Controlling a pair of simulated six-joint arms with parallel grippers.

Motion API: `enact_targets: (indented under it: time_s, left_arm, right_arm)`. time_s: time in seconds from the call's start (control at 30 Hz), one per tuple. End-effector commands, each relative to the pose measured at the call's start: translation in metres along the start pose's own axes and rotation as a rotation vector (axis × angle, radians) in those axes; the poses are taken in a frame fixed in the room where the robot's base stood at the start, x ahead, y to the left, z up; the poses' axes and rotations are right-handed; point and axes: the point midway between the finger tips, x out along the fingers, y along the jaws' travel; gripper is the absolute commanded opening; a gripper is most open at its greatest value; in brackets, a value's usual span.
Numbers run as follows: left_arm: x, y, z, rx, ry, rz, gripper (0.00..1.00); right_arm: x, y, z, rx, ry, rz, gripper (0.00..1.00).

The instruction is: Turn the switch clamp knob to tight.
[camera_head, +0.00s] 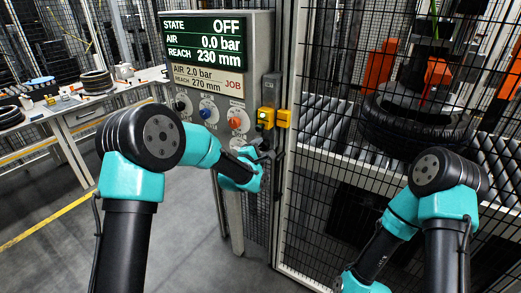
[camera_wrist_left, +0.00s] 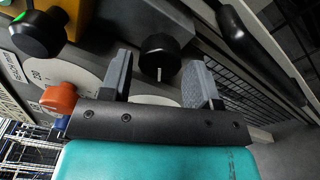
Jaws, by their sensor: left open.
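In the left wrist view a round black knob (camera_wrist_left: 160,58) with a white pointer line sits between the two fingers of my left gripper (camera_wrist_left: 162,82). The line points toward the bottom of that picture. The fingers are open, one on each side of the knob, with gaps showing. Its label is not readable, so I cannot confirm from lettering that it is the switch clamp knob. In the head view my left gripper (camera_head: 258,156) is at the lower right of the control panel (camera_head: 217,84) and hides this knob. My right gripper is out of view.
An orange knob (camera_head: 234,122) and another black knob (camera_wrist_left: 38,33) are near the left gripper. A workbench (camera_head: 90,106) stands left.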

Motion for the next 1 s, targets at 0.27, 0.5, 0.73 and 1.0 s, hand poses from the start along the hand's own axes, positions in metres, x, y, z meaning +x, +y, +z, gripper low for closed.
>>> enact_targets:
  time_s: [0.27,0.5,0.73,1.0]
  left_arm:
    - [0.0048,-0.0003,-0.0001,0.000,0.000,-0.001,0.56]
    - [0.0046,-0.0002,-0.0002,0.000,0.000,-0.001,0.42]
    - [0.0045,-0.0002,-0.0002,0.000,0.000,-0.001,0.22]
    - [0.0044,-0.0003,-0.0003,0.027,0.000,0.002,0.22]
  right_arm:
    - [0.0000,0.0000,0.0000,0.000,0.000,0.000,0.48]
    - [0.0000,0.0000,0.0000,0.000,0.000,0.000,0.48]
    - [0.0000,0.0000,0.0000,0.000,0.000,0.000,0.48]
    - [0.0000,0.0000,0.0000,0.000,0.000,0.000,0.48]
